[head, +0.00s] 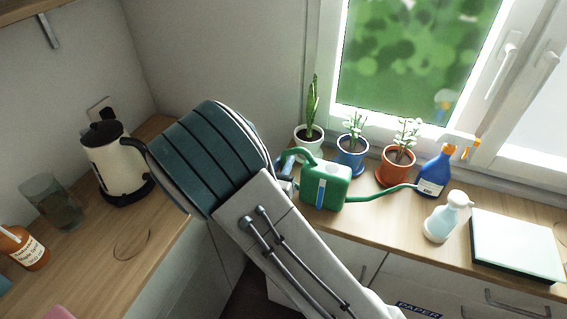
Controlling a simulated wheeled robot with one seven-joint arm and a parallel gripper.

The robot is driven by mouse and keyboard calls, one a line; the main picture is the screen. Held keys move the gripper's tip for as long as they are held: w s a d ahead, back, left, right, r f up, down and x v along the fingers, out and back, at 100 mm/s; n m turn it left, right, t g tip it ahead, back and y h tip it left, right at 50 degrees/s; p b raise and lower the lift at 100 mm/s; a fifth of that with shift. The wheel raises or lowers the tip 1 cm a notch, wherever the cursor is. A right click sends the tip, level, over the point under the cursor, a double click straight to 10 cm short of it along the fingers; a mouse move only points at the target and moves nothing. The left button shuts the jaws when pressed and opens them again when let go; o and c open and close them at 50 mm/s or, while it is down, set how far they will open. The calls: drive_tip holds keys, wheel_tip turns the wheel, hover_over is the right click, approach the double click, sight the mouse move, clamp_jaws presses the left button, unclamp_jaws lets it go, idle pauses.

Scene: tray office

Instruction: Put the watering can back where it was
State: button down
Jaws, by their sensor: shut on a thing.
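The green watering can (325,188) is at the front edge of the window-side counter, its long spout pointing right. A blue and white gauge strip marks its side. My gripper (287,174) is at the can's left end and shut on its handle; my arm hides most of the fingers. The can looks upright. I cannot tell whether its base touches the counter. A thin dark ring (132,243) is marked on the bare left counter.
Behind the can stand a white pot (308,142), a blue pot (351,155) and a terracotta pot (396,170). A blue bottle (434,172) and a white spray bottle (445,218) are right, near the spout. A kettle (112,165), glass jar (55,205) and brown bottle (22,249) stand left.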

drive_tip(key=c, duration=1.4)
unclamp_jaws()
drive_tip(key=shift+o, duration=0.2)
drive_tip(key=shift+r, duration=0.1)
